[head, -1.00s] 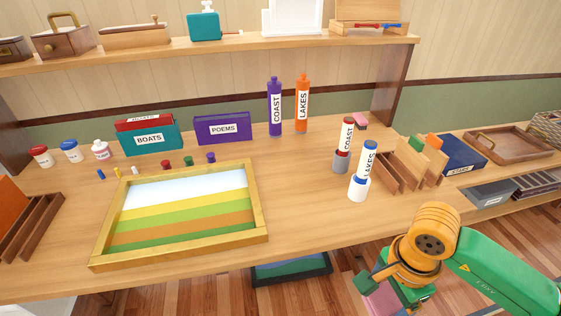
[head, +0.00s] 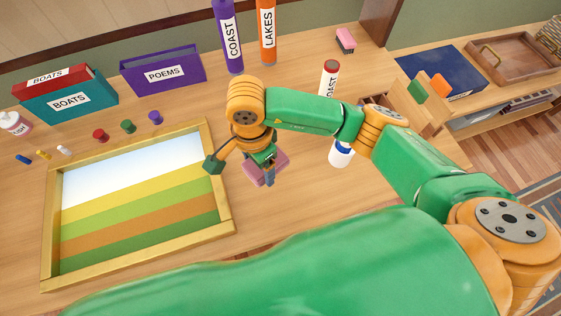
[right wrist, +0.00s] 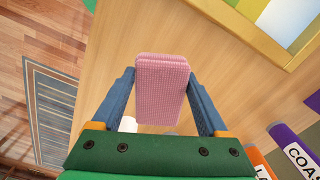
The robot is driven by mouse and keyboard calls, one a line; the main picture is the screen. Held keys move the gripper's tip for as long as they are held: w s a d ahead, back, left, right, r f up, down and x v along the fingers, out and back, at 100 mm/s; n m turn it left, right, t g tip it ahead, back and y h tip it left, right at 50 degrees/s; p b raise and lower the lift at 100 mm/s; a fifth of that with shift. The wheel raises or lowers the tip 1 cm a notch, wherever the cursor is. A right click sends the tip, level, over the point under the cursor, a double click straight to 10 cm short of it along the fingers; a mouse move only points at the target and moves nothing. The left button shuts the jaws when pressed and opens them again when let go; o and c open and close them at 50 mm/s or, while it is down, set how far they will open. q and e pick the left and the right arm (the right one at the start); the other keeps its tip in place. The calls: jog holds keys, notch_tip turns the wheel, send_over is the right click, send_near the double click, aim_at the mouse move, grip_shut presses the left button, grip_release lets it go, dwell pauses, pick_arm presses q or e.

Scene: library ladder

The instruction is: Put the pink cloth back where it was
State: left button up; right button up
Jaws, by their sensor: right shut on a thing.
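The pink cloth (head: 272,166) is a small folded pad, held between the fingers of my right gripper (head: 264,166) above the table, to the right of the framed striped picture. In the right wrist view the cloth (right wrist: 162,90) sits between the two blue fingers of the right gripper (right wrist: 162,98), with bare wood beyond it. My gripper partly hides the cloth in the head view. My left gripper is not in view.
The framed striped picture (head: 226,208) lies left of the gripper. A pink-topped brush (head: 345,40) lies at the back right. My arm covers the front table.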

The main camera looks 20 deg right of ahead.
aim_at(280, 149)
jog(key=d+f, duration=0.1)
jog(key=f, duration=0.1)
jog(key=w+d+f, duration=0.1)
jog(key=d+f, duration=0.1)
jog(key=w+d+f, duration=0.1)
jog(key=d+f, duration=0.1)
jog(key=shift+w+d+f+p, duration=0.15)
jog(key=shift+w+p, duration=0.05)
jog(key=shift+p, duration=0.15)
notch_tip(280, 149, down, 3)
jog(key=shift+r+p, duration=0.1)
jog(key=shift+p, duration=0.4)
jog(key=shift+f+b, duration=0.3)
jog(key=shift+f, duration=0.05)
jog(key=o, duration=1.3)
jog(key=shift+o, duration=0.2)
jog(key=shift+r+p, duration=0.3)
jog(key=shift+r, duration=0.05)
notch_tip(280, 149, up, 12)
jog(key=shift+f+b, duration=0.15)
jog(key=shift+b, duration=0.75)
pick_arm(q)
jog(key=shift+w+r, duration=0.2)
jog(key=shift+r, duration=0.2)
